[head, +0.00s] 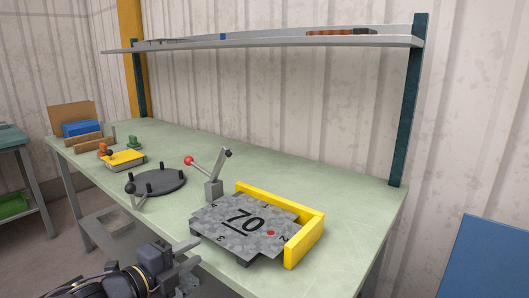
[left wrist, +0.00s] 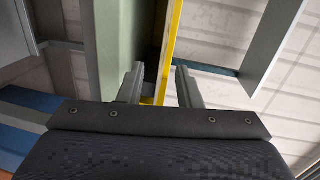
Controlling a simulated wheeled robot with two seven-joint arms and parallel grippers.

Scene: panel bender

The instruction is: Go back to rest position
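My left gripper (head: 193,258) is at the bottom of the head view, in front of the bench's front edge. The left wrist view shows its two fingers apart with nothing held between them (left wrist: 160,78). A grey mottled plate (head: 225,240) marked 70, with smaller numbers and a red dot, lies flat on the bench beside a yellow L-shaped stop (head: 318,226). My left gripper is to the left of this plate and apart from it. My right gripper shows in neither view.
The green bench (head: 350,195) also carries a clamp with a red-knobbed lever (head: 213,188), a dark round plate with pegs (head: 158,182), a yellow block (head: 124,158) and a blue box (head: 82,128). A shelf (head: 270,43) spans above. A blue panel (head: 492,262) stands right.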

